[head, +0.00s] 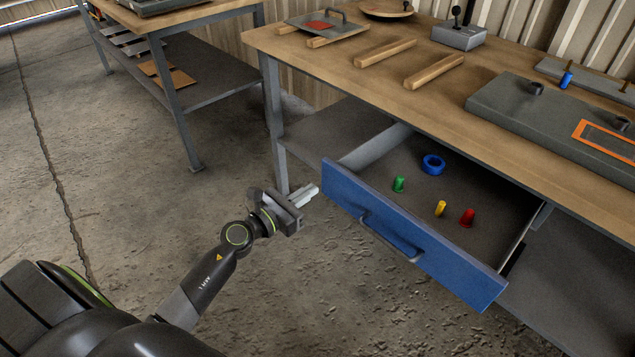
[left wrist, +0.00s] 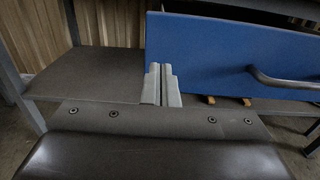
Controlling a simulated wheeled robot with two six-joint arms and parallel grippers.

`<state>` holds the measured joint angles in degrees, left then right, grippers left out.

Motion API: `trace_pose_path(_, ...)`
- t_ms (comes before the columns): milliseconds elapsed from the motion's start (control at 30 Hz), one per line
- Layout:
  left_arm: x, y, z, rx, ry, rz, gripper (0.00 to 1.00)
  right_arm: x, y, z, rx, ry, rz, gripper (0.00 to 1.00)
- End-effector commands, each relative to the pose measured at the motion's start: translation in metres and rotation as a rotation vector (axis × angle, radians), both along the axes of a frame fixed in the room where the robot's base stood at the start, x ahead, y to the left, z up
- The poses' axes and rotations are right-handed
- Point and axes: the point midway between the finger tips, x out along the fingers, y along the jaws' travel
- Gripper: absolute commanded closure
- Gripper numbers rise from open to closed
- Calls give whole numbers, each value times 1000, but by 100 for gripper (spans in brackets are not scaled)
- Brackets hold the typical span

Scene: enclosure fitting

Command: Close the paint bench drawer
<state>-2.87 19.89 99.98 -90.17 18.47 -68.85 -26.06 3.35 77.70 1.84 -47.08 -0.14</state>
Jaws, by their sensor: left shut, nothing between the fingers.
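The paint bench drawer (head: 345,202) stands open, pulled out from under the wooden bench top, with a blue front and a dark bar handle (head: 390,238). Inside lie a blue ring (head: 433,164) and green (head: 399,184), yellow (head: 440,208) and red (head: 467,217) pieces. My left gripper (head: 314,190) is shut and empty, just left of the drawer front's left end. In the left wrist view the shut fingertips (left wrist: 162,85) show in front of the blue front's left end (left wrist: 200,55), with the handle (left wrist: 280,80) to the right. I cannot tell if they touch. My right gripper is not in view.
The bench top (head: 330,75) carries wooden bars (head: 435,71), a grey control box (head: 459,35) and a large grey panel (head: 510,105). A lower shelf (head: 325,130) lies beneath. A second bench (head: 190,20) stands at the back left. The concrete floor at left is clear.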

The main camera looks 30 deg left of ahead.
Motion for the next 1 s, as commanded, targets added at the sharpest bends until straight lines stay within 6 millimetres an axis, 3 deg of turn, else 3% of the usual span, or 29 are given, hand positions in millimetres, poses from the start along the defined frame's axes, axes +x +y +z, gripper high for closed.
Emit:
trace_pose_path(200,27,-9,0,-1,0,0,100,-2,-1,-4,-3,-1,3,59)
trace_pose_path(767,34,-12,0,-1,0,0,100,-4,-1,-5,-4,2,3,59)
trace_pose_path(1000,56,-20,0,-2,0,0,100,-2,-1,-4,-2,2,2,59)
